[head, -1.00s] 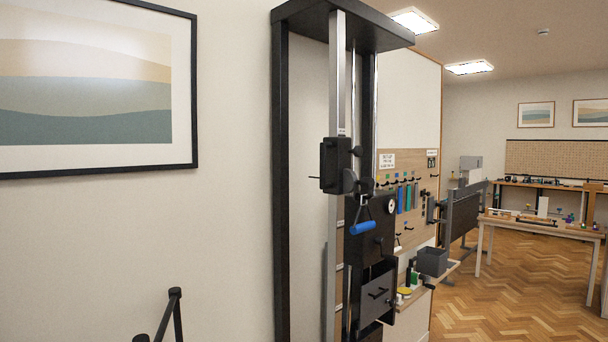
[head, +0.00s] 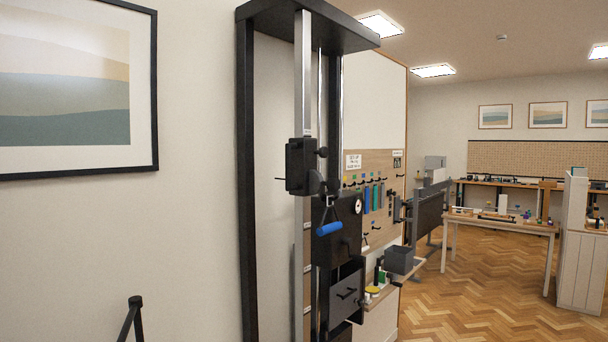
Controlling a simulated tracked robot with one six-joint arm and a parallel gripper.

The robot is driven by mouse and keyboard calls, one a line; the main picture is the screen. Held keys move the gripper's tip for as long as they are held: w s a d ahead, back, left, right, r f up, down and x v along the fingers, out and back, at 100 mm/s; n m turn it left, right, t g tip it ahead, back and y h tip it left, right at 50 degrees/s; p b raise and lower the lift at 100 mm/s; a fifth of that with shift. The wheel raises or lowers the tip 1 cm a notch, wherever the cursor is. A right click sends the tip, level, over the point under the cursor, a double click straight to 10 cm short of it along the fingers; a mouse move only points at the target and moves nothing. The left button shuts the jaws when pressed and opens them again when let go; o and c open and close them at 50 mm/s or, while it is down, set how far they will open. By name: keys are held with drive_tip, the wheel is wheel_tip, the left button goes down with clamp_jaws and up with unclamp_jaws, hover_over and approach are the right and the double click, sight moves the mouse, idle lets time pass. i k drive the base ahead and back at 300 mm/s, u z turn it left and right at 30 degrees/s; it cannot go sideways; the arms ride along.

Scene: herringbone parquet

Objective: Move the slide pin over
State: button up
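A tall black frame (head: 246,200) with a grey upright post (head: 303,80) stands against the wall, left of centre. A black sliding carriage (head: 299,166) sits on the post at mid height. A small dark knob (head: 322,152) sticks out at its right side and may be the slide pin; it is too small to be sure. My gripper is not clearly in view.
A wooden tool board (head: 372,190) and a grey bin (head: 399,260) on a shelf are right of the frame. A table (head: 498,225) and a pale cabinet (head: 581,250) stand farther right. The parquet floor (head: 460,300) between is open. A framed picture (head: 75,85) hangs at left.

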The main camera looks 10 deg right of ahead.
sight(323, 152)
drive_tip(key=i, duration=0.95)
drive_tip(key=u, duration=0.05)
